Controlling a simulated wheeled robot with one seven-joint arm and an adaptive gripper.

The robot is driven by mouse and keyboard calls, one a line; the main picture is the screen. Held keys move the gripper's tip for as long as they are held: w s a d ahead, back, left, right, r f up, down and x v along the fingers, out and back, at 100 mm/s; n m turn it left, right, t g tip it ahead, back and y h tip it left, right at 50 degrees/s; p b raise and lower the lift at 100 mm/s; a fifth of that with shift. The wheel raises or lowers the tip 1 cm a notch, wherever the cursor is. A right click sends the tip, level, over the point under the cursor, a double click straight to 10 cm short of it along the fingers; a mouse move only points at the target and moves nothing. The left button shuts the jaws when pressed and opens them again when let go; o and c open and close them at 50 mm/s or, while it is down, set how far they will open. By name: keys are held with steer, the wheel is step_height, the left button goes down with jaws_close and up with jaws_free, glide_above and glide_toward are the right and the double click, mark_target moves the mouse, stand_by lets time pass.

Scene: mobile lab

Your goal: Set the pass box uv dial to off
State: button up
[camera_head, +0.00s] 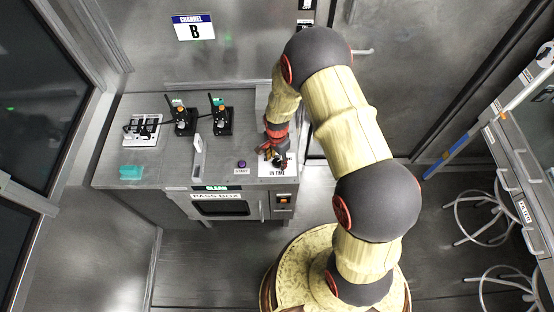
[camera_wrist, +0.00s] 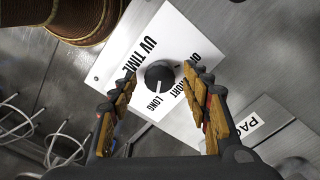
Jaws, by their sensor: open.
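The UV dial is a round black knob (camera_wrist: 158,75) on a white plate (camera_wrist: 190,35) marked UV TIME, with OFF, SHORT and LONG around it. A pale mark on the knob seems to face LONG. In the wrist view my gripper (camera_wrist: 160,80) is open, with one finger on each side of the knob; I cannot tell whether they touch it. In the head view my gripper (camera_head: 273,154) hangs over the UV TIME plate (camera_head: 288,173) and hides most of the knob. The pass box (camera_head: 180,207) is the grey cabinet below, with a lit green display (camera_head: 212,188).
A purple START button (camera_head: 241,164) and an upright pale panel (camera_head: 198,155) are left of the dial. Two black devices (camera_head: 181,121) (camera_head: 220,119), a white rack (camera_head: 143,129) and a teal box (camera_head: 131,172) stand further left. An orange switch (camera_head: 284,199) is on the front.

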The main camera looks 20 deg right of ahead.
steer(key=shift+c, duration=0.2)
steer(key=c, duration=1.1)
steer(key=shift+n, duration=0.4)
steer(key=n+b, duration=0.1)
steer(key=n, duration=0.3)
steer(key=shift+n, duration=0.3)
steer(key=n+b, duration=0.1)
steer(key=n, duration=1)
steer(key=shift+n+b, duration=0.3)
steer(key=shift+b, duration=0.05)
steer(key=n, duration=0.6)
steer(key=shift+n, duration=0.4)
